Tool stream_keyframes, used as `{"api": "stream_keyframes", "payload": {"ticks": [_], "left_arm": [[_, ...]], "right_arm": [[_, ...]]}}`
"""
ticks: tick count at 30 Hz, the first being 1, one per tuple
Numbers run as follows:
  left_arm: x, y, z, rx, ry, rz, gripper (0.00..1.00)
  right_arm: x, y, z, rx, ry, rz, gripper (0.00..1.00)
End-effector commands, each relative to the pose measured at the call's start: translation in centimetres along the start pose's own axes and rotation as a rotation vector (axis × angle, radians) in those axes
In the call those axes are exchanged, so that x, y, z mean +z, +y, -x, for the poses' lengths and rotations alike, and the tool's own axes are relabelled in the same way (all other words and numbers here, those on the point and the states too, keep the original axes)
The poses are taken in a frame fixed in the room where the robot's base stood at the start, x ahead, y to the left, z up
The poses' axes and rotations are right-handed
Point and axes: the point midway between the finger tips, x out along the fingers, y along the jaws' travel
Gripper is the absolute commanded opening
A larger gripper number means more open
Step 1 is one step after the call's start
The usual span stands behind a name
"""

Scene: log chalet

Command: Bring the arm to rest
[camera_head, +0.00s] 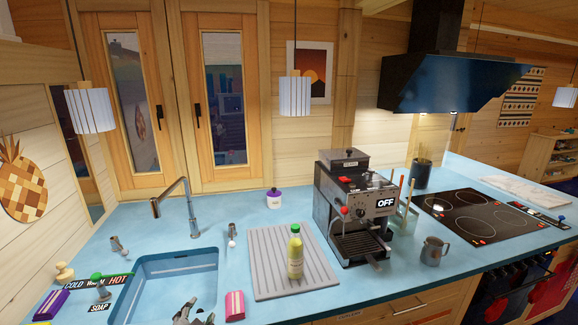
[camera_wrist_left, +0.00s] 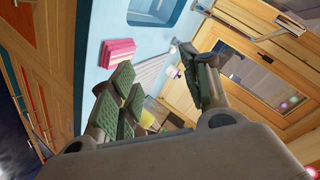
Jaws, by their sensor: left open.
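My left gripper (camera_head: 193,313) shows at the bottom edge of the head view, over the front part of the blue sink (camera_head: 140,276). Only its finger ends show there; the rest of the arm is out of frame. In the left wrist view its green-padded fingers (camera_wrist_left: 165,88) are spread apart with nothing held between them. The pink sponge (camera_head: 235,306) lies on the counter just right of the gripper, apart from it. The sponge also shows beyond the fingers in the wrist view (camera_wrist_left: 118,52). My right gripper is in neither view.
A bottle with yellow-green contents (camera_head: 295,256) stands on the grey drying mat (camera_head: 268,265). The coffee machine (camera_head: 350,205), metal jug (camera_head: 433,251) and black hob (camera_head: 470,215) are farther right. A tap (camera_head: 190,205) rises behind the sink.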

Motion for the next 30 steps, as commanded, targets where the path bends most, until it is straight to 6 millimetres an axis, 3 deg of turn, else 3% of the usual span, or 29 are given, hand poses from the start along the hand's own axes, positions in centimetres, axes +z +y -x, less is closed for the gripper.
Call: {"api": "stream_keyframes", "payload": {"ticks": [6, 12, 27, 30], "left_arm": [[5.6, 4.1, 2.2, 0.165, -0.224, 0.198, 0.47], [9.4, 7.7, 5.1, 0.303, -0.408, 0.338, 0.47], [13.0, 11.9, 10.2, 0.477, -0.635, 0.489, 0.47], [13.5, 12.7, 10.4, 0.495, -0.661, 0.502, 0.47]], "right_arm": [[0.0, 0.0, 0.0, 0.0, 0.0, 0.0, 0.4], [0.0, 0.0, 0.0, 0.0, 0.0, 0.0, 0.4], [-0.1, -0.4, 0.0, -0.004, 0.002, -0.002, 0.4], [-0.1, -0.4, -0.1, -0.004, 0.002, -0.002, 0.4]]}}
